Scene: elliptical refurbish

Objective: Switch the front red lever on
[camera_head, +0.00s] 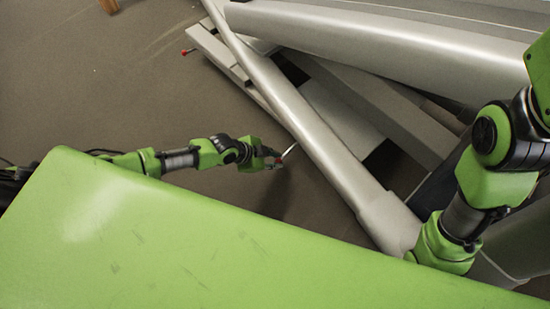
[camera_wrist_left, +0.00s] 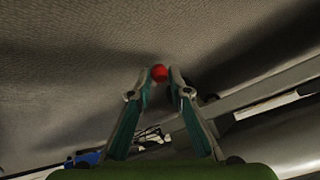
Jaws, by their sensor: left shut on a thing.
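The front lever's red knob (camera_wrist_left: 159,73) sits between the fingertips of my left gripper (camera_wrist_left: 160,84) in the left wrist view. My left gripper also shows in the head view (camera_head: 277,160), beside the grey tube of the machine, with a bit of red at its fingertips. It is shut on the knob. A thin pale lever rod (camera_head: 289,151) runs from there toward the machine; its base is hidden behind the tube. My right arm stands at the right of the head view, and its gripper is out of the picture.
The elliptical machine (camera_head: 300,110), with long grey tubes and rails, fills the upper middle and right. Another red-knobbed lever (camera_head: 185,52) sticks out at its far end. Brown floor (camera_head: 100,90) at the left is clear. A wooden leg (camera_head: 109,5) shows at the top edge.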

